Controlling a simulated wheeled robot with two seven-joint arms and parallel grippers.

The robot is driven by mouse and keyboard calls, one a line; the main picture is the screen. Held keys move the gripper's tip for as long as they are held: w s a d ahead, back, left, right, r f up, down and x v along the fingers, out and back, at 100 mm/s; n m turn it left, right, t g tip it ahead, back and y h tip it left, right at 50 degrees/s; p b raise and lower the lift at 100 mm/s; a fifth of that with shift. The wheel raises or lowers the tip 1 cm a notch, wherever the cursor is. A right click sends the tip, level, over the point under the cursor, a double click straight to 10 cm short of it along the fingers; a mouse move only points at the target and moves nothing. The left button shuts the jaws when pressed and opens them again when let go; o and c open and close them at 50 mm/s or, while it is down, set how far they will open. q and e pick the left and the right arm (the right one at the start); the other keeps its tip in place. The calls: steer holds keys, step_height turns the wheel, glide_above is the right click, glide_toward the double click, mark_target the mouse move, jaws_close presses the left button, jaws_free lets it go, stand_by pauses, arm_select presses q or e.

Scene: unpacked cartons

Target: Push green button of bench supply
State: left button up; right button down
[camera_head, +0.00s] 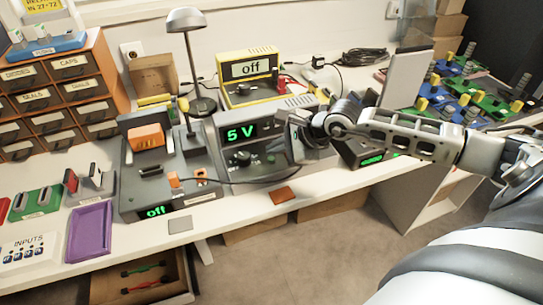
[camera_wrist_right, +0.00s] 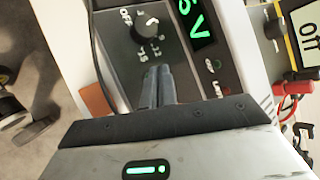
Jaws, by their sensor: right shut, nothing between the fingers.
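The bench supply is the grey box whose panel (camera_head: 240,148) shows a green "5 V" display, in the middle of the bench. Its black knob (camera_wrist_right: 146,25) and green display (camera_wrist_right: 196,22) also show in the wrist view. A small green spot (camera_wrist_right: 216,64) and a red one (camera_wrist_right: 226,92) sit beside the display; I cannot tell whether the green one is a button or a light. My right gripper (camera_head: 295,135) is at the panel's right side. In the wrist view its fingers (camera_wrist_right: 157,84) are shut, empty, over the panel, hiding part of it. Contact is unclear.
A yellow meter (camera_head: 250,69) reading "off" stands behind. A desk lamp (camera_head: 186,22) and a grey unit (camera_head: 150,190) reading "off" stand left. A brown pad (camera_head: 284,194) lies in front. A dark device (camera_head: 362,152) is partly under my right arm. A purple tray (camera_head: 90,230) lies front left.

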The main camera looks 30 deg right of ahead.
steer(key=shift+r, duration=0.1)
step_height(320, 180, up, 6)
steer(key=p, duration=0.3)
stand_by(0.6)
